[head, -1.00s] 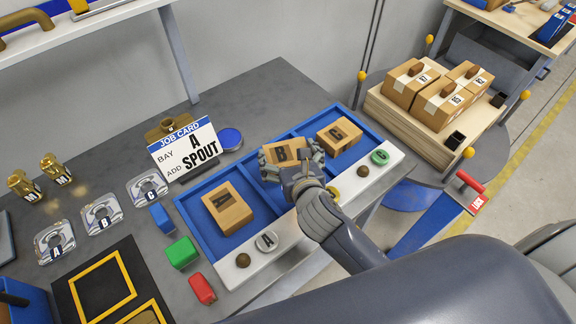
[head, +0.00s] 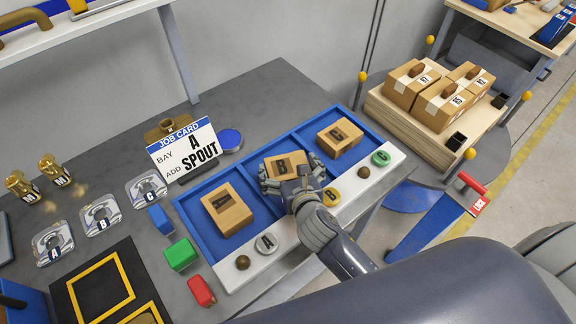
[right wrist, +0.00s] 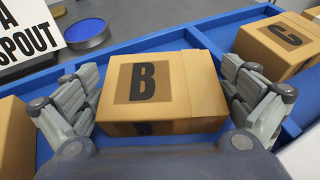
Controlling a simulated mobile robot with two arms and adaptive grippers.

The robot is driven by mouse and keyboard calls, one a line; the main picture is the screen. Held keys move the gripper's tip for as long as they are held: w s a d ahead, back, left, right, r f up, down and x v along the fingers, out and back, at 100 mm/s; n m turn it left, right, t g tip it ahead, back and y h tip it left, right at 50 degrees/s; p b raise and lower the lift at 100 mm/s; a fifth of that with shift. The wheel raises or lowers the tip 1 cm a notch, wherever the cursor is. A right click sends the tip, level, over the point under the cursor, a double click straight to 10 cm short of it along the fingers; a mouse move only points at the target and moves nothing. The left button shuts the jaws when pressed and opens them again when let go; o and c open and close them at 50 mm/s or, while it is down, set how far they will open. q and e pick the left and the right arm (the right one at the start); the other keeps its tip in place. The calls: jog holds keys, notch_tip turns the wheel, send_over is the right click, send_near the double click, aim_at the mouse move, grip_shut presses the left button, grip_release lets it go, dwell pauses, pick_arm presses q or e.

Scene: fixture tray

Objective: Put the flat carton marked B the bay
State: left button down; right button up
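The flat carton marked B (head: 284,166) is at the middle bay of the blue tray (head: 208,262), with its letter facing up. It also shows in the right wrist view (right wrist: 190,85). My right gripper (head: 291,174) has one finger along each side of the carton and appears closed on it. I cannot tell whether the carton rests on the bay floor. Carton A (head: 227,209) lies in the left bay and carton C (head: 339,138) in the right bay. My left gripper is out of view.
The job card (head: 184,148) behind the tray reads bay A, add spout. Green (head: 181,253), blue (head: 161,219) and red (head: 201,291) blocks lie left of the tray.

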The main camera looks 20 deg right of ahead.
jog(key=shift+r, duration=0.2)
jog(key=b+v, duration=0.1)
jog(key=v, duration=1.1)
dwell(0.3)
